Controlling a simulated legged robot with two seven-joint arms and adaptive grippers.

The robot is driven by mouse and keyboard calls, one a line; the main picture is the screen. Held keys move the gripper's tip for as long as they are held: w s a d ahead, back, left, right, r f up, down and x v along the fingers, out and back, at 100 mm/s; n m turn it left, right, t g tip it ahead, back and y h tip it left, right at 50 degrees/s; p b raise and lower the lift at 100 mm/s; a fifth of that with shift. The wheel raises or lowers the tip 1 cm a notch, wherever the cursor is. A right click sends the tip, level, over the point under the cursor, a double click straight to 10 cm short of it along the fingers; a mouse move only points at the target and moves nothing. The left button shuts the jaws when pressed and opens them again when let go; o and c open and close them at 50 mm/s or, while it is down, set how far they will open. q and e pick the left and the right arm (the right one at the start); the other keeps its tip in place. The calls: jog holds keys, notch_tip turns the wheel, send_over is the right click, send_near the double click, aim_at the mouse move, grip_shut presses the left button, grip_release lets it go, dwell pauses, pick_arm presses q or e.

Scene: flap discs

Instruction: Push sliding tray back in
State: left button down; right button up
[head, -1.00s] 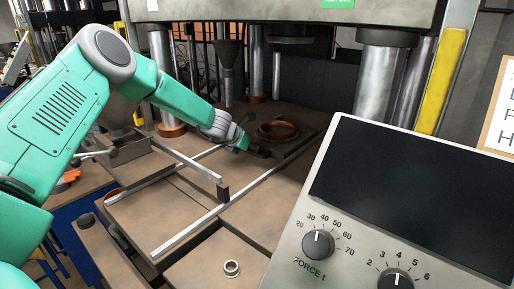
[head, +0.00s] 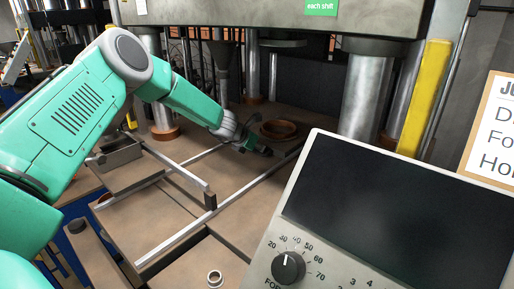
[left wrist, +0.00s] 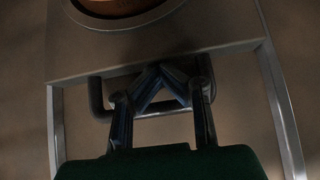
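The sliding tray (left wrist: 225,25) is a grey plate carrying a round copper-coloured piece (left wrist: 118,5), whose ring (head: 280,129) also shows in the head view, under the press. A dark bar handle (left wrist: 96,98) is on the tray's near edge. My left gripper (head: 262,151) is at this near edge. In the left wrist view its fingertips (left wrist: 161,72) come together over the handle and against or just above the edge. Whether they touch the tray is unclear. Nothing is clearly held between them. My right gripper is not in view.
Two pale rails (head: 215,212) run from the front into the press, with a dark upright stop (head: 210,200) near them. Press columns (head: 365,90) stand at the back. A control panel (head: 400,205) fills the right front. A small metal ring (head: 215,278) lies at the front.

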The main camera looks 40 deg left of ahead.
pick_arm(q)
jog(key=shift+a+r, duration=0.25)
jog(key=shift+r, duration=0.65)
jog(key=v, duration=0.9)
jog(key=shift+s+f, duration=0.3)
jog(key=shift+s, duration=0.15)
jog(key=shift+s+d+r, duration=0.2)
jog(key=shift+s+r, duration=0.15)
jog(key=shift+s, duration=0.2)
jog(key=shift+a, duration=0.15)
